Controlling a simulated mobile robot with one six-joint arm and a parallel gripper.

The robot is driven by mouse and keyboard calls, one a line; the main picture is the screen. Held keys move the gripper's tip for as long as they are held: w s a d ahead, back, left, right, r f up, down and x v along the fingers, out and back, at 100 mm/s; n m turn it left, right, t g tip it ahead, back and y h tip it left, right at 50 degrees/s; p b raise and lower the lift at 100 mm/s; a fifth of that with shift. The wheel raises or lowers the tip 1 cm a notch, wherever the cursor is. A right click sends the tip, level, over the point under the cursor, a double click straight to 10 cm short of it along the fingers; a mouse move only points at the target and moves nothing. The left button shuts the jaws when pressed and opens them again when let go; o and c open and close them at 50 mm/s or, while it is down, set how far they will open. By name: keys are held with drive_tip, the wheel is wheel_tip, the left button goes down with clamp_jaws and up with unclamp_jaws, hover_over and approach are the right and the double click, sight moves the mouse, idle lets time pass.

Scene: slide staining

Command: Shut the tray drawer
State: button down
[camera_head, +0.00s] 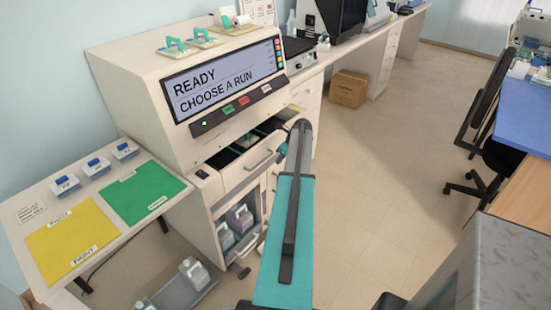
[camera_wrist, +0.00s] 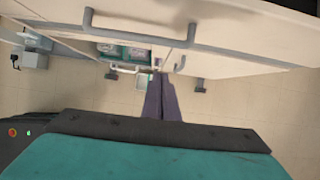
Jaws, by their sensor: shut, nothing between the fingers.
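The tray drawer (camera_head: 249,172) of the white staining machine stands partly open in the head view, with a grey bar handle (camera_head: 262,160) on its front. In the wrist view, a grey bar handle (camera_wrist: 140,27) crosses a pale front near the top. My gripper (camera_wrist: 158,76) shows as two dark fingers together, empty, with their tips below that handle in the picture. I cannot tell whether they touch anything.
The machine's screen (camera_head: 225,82) reads "READY CHOOSE A RUN". Below the drawer is a cabinet bay with bottles (camera_head: 238,217). A side table carries a yellow mat (camera_head: 72,240) and a green mat (camera_head: 145,192). The floor (camera_head: 385,165) to the right is clear.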

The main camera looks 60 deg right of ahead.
drive_tip(key=b+v, duration=0.2)
drive_tip(key=v, duration=0.7)
drive_tip(key=shift+s, duration=0.1)
drive_tip(key=shift+a+f, duration=0.1)
drive_tip(key=w+a+f+n+g+y, duration=0.1)
drive_tip(key=w+a+f+n, duration=0.35)
drive_tip(key=a+f, duration=0.4)
drive_tip(key=w+a+f+n+g+y, duration=0.1)
drive_tip(key=w+a+f+n, duration=0.4)
drive_tip(key=a, duration=0.7)
drive_tip(key=w+a+f+n+g, duration=0.1)
drive_tip(key=a+f+n, duration=0.2)
drive_tip(key=a, duration=0.4)
drive_tip(key=a+f+n+g+y, duration=0.1)
drive_tip(key=a+f+n, duration=0.15)
drive_tip(key=a, duration=0.55)
drive_tip(key=w+a+f+n+g, duration=0.1)
drive_tip(key=a+f+n, duration=0.1)
drive_tip(key=a+f, duration=0.35)
drive_tip(key=s+a+f+n+g, duration=0.25)
drive_tip(key=s+a+n, duration=0.2)
drive_tip(key=a, duration=0.55)
drive_tip(key=s+a+f+n+g, duration=0.1)
drive_tip(key=s+a+f+n, duration=0.3)
drive_tip(key=a, duration=0.6)
drive_tip(key=s+a+f+n+g+h, duration=0.2)
drive_tip(key=s+a+n, duration=0.9)
drive_tip(key=s, duration=0.4)
drive_tip(key=shift+a+n, duration=0.4)
drive_tip(key=shift+n, duration=0.15)
